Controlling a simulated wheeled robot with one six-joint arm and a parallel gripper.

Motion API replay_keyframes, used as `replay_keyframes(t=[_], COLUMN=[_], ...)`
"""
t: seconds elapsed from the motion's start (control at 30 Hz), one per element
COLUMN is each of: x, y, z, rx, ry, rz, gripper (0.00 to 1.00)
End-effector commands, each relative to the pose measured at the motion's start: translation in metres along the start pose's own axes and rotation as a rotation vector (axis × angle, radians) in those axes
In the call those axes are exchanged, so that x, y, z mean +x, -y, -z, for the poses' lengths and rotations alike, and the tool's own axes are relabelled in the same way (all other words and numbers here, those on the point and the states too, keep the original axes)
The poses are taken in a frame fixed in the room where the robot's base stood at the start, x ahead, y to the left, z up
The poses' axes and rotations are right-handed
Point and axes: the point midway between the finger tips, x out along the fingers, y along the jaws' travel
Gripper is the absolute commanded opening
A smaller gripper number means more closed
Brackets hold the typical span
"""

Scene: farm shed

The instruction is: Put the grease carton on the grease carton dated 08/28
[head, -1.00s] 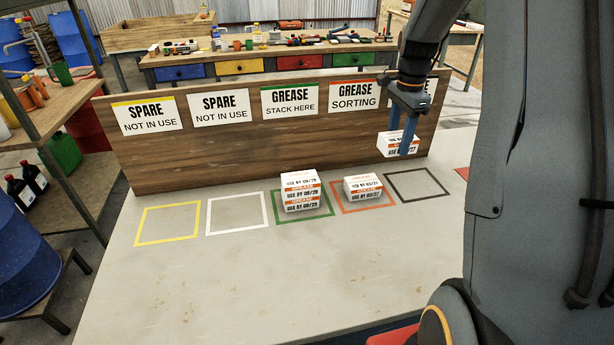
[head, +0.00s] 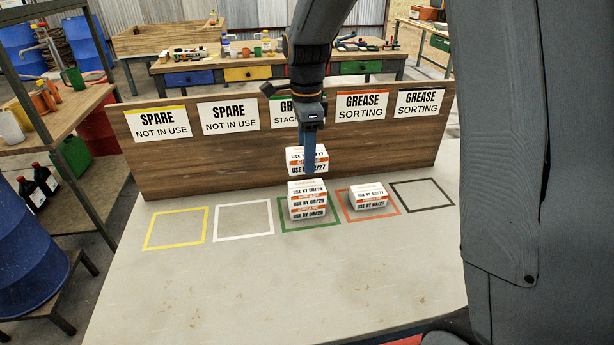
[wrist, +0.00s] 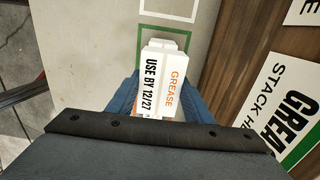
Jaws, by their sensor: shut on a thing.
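My gripper (head: 309,165) is shut on a white grease carton with orange bands (head: 294,158), marked USE BY 12/27 in the wrist view (wrist: 160,85). It holds this carton in the air, above the stack of grease cartons dated 08/28 (head: 308,208). The stack stands inside the green square (head: 282,226) on the table. A gap between the held carton and the stack is hard to judge in the head view. Another grease carton (head: 369,197) sits in the orange square to the right; its date looks like 03/27 but is small.
Yellow (head: 147,230), white (head: 216,221) and black (head: 448,196) squares on the table are empty. A wooden board (head: 200,180) with signs stands behind the squares; my arm partly covers the GREASE STACK HERE sign (head: 283,112). The table's front (head: 260,290) is clear.

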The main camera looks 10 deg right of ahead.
Motion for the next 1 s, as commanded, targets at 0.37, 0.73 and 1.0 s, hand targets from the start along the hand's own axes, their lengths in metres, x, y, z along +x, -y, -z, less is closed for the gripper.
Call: replay_keyframes(t=[0.37,0.73,1.0], x=[0.038,0.063,0.066], y=[-0.001,0.001,0.000], z=[0.001,0.001,0.001], rx=[-0.001,-0.001,-0.001], ry=[0.000,0.000,0.000], rz=[-0.002,0.002,0.001], gripper=[0.22,0.22,0.58])
